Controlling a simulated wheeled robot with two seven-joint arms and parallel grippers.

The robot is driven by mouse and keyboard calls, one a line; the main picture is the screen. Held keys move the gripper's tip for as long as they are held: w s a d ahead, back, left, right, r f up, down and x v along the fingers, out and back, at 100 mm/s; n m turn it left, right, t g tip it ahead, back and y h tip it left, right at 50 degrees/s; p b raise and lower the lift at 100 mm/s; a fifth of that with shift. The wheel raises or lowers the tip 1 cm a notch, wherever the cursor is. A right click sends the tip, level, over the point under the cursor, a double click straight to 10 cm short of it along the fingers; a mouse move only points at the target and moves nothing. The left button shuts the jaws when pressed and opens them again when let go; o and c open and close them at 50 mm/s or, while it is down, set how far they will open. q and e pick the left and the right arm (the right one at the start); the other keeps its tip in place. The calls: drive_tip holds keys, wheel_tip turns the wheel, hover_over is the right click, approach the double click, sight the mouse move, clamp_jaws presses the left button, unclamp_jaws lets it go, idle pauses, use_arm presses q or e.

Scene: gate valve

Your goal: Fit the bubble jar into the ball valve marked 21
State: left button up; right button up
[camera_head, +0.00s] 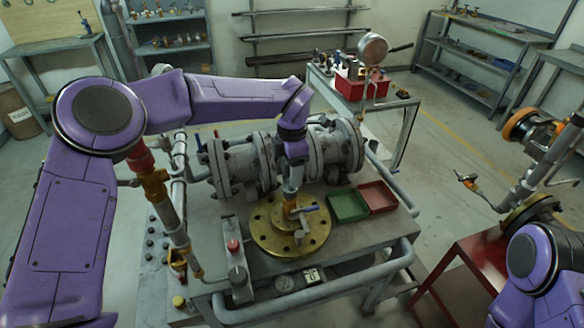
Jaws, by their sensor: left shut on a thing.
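My left gripper (291,188) points down over the brass flange (268,247) on the workbench. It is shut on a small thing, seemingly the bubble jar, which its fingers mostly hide. Just below is an orange-brown ball valve (290,209) with a blue lever, standing over the flange. From this view I cannot tell whether the held thing touches the valve. No number 21 can be read on it. My right arm shows at the lower right; its gripper is outside the picture.
Large grey flanged gate valve (262,160) lies behind the flange. A green tray (348,206) and a red tray (378,197) sit to the right. A vertical pipe with a brass valve (155,186) stands left.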

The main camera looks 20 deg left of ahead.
use_arm(q)
drive_tip(key=shift+s+d+f, duration=0.1)
drive_tip(key=shift+f, duration=0.15)
idle(0.4)
drive_tip(key=shift+s+f, duration=0.15)
drive_tip(key=shift+f, duration=0.2)
idle(0.3)
drive_tip(key=shift+s+f, duration=0.1)
drive_tip(key=shift+f, duration=0.15)
clamp_jaws()
drive_tip(key=shift+s+f, duration=0.1)
drive_tip(key=shift+f, duration=0.05)
drive_tip(key=o, duration=1)
unclamp_jaws()
drive_tip(key=o, duration=0.6)
drive_tip(key=shift+d, duration=0.1)
drive_tip(key=shift+w, duration=0.2)
